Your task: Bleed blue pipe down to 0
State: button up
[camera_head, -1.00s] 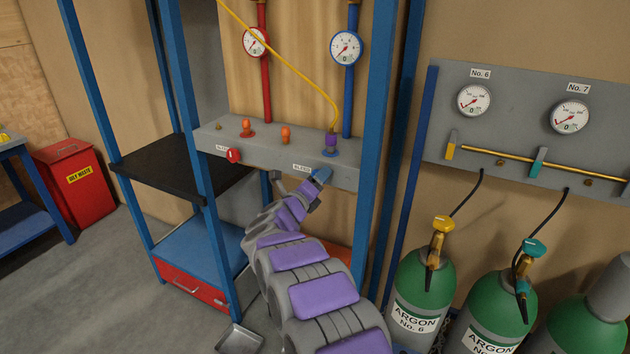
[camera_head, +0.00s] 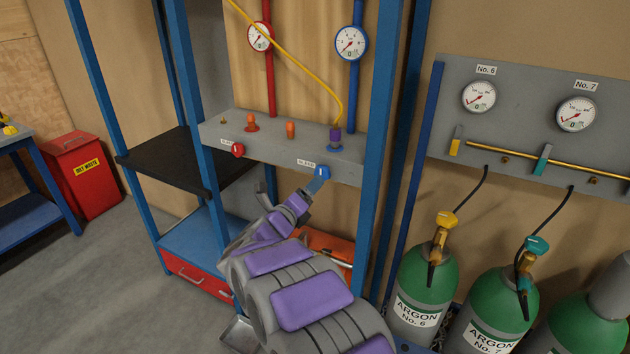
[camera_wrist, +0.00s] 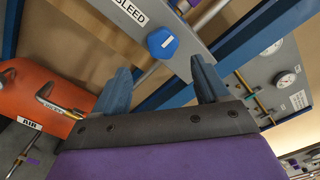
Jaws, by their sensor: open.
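The blue pipe (camera_head: 355,95) runs down behind the grey bench panel (camera_head: 265,145). Its blue-rimmed gauge (camera_head: 351,43) has a needle that looks low, at the lower left, but is too small to read exactly. The blue bleed knob (camera_head: 322,172) is on the panel's front face beside a small label. It also shows in the wrist view (camera_wrist: 162,43), near a label reading BLEED. My gripper (camera_head: 317,187) is open, just below and in front of the knob. In the wrist view my gripper's fingers (camera_wrist: 160,72) are spread with nothing between them, and the knob lies beyond their tips.
A red knob (camera_head: 238,150) is on the panel's left. A yellow hose (camera_head: 292,62) meets a purple coupling (camera_head: 335,137) above the blue knob. A blue frame post (camera_head: 382,160) stands close on the right. Green argon cylinders (camera_head: 424,285) stand further right.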

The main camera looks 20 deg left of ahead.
jog(key=s+p, duration=0.1)
jog(key=s, duration=0.8)
jog(key=shift+a+f, duration=0.15)
jog(key=shift+a, duration=0.1)
jog(key=shift+w, duration=0.1)
jog(key=w+d+r+n+g+y, duration=0.25)
jog(key=w+r+n+y, duration=0.2)
jog(key=n, duration=0.25)
jog(key=s+d+n+g+y, duration=0.3)
jog(key=s+d+n+g, duration=0.2)
jog(key=d+n, duration=0.3)
jog(key=s+d+f+n+g+h, duration=0.3)
jog(key=s+d+f+n+g, duration=0.1)
jog(key=s+d, duration=1.3)
jog(key=s+d+f+n+g+h, duration=0.3)
jog(key=s+d+n+g, duration=0.4)
jog(key=s+d, duration=1)
jog(key=shift+s+f+g, duration=0.45)
jog(key=shift+s+g, duration=0.2)
jog(key=shift+s, duration=0.6)
jog(key=shift+a, duration=0.1)
